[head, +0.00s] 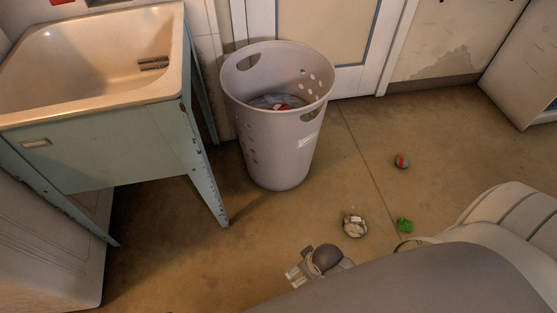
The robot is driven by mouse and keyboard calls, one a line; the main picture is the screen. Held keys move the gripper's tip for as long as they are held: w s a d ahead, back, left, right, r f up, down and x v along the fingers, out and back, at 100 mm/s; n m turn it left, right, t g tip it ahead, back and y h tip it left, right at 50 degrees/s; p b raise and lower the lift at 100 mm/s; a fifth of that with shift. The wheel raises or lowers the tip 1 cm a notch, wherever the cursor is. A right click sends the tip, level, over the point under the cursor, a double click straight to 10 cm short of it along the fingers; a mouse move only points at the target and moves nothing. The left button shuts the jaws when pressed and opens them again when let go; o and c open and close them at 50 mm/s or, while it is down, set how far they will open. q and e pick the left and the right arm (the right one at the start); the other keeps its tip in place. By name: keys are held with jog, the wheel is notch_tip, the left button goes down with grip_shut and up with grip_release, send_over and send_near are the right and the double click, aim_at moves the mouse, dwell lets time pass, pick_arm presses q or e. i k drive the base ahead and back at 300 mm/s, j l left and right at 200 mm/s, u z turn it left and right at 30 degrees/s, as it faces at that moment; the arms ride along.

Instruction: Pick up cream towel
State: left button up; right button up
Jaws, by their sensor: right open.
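A small crumpled cream bundle (355,225), which looks like the cream towel, lies on the brown floor in the lower middle of the head view. My right gripper (297,273) is open, with its fingertips to the lower left of the bundle. It appears apart from the bundle, with nothing visible between its fingers. My large grey arm link covers the floor at the lower right. My left gripper is not in view.
A perforated laundry basket (275,140) holding cloth stands behind. A sink (100,60) on a pale green stand (130,150) is at left. The floor between them is clear.

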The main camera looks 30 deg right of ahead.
aim_at(354, 226)
jog(key=k+j, duration=0.1)
jog(key=z, duration=1.8)
